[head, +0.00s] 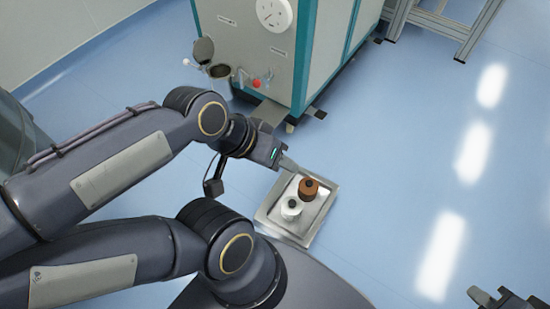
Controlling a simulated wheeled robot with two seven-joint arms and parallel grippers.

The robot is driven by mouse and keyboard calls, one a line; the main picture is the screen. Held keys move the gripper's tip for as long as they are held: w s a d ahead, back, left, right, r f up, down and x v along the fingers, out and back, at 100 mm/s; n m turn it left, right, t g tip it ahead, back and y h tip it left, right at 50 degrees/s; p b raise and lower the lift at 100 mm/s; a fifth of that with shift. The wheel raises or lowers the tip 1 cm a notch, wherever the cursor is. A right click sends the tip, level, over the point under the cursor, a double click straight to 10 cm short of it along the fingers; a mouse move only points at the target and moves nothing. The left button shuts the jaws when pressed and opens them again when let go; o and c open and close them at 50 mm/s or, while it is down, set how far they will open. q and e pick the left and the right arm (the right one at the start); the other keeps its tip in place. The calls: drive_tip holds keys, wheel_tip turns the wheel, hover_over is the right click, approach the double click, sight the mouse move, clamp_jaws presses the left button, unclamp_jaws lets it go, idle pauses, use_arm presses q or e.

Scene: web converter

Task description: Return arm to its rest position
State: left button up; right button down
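My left arm comes in from the left, and its gripper (287,162) is beside the upper edge of a metal tray. Its fingers are seen nearly edge-on, so I cannot tell whether they are open or shut. My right gripper (492,297) is low in the bottom right corner, partly cut off. Its dark fingertips appear apart, with nothing visible between them.
The shallow metal tray (265,212) holds a brown spool (309,188) and a white spool (291,208). A teal and white machine (255,55) stands behind it. A metal frame (440,22) is at the top right. The blue floor (400,160) at right is clear.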

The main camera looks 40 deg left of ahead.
use_arm(q)
drive_tip(key=shift+s+d, duration=0.2)
drive_tip(key=shift+s, duration=0.05)
drive_tip(key=shift+r, duration=0.1)
